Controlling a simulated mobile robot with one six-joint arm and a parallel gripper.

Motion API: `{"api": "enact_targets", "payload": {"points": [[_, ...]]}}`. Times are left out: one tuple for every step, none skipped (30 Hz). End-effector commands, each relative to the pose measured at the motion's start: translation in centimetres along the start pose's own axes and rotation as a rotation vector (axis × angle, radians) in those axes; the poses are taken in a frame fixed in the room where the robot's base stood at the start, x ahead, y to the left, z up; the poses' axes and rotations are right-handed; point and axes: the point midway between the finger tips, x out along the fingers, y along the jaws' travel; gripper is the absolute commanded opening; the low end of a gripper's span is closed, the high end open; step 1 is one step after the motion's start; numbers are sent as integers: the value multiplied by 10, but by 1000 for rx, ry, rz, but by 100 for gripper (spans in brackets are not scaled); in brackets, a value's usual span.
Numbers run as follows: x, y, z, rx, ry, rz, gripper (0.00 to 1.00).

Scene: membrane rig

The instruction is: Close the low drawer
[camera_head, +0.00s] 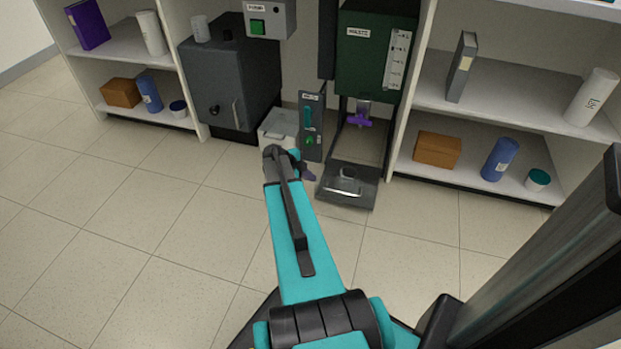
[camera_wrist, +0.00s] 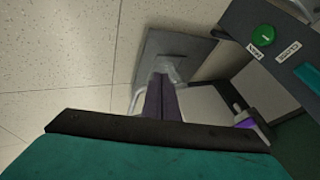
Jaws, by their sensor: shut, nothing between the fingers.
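A low grey drawer-like tray (camera_head: 336,196) sticks out at floor level below the green unit marked WASTE, with a pale bar along its front. A shiny metallic piece (camera_head: 349,174) is on it. In the wrist view the tray (camera_wrist: 160,45) is a flat grey plate, and the metallic piece shows just beyond my fingers. My gripper (camera_head: 308,174) is just left of the tray in the head view. My fingers (camera_wrist: 163,92) are together and empty; they hide part of the tray. I cannot tell whether they touch it.
The green WASTE unit (camera_head: 375,55) has a purple valve (camera_head: 359,121) under it. A control panel (camera_head: 312,125) with a green button stands left of the tray. A pale box (camera_head: 279,128) and a dark cabinet (camera_head: 230,75) are further left. Floor in front is clear.

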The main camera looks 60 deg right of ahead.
Motion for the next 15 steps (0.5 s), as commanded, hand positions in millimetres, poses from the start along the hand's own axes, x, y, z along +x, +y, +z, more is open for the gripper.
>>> {"api": "enact_targets", "payload": {"points": [[3, -3, -3, 4, 2, 0, 0], [4, -4, -4, 4, 3, 1, 0], [4, -5, -4, 5, 3, 1, 0], [5, -6, -4, 5, 3, 1, 0], [6, -7, -4, 6, 3, 1, 0], [7, -9, -4, 6, 3, 1, 0], [8, -11, -4, 6, 3, 1, 0], [9, -12, -4, 6, 3, 1, 0], [10, -15, -4, 6, 3, 1, 0], [11, -18, -4, 6, 3, 1, 0], [13, -20, -4, 6, 3, 0, 0], [15, -24, -4, 6, 3, 0, 0], [17, -27, -4, 6, 3, 0, 0], [18, -30, -4, 6, 3, 1, 0], [21, -35, -4, 7, 3, 1, 0]]}}
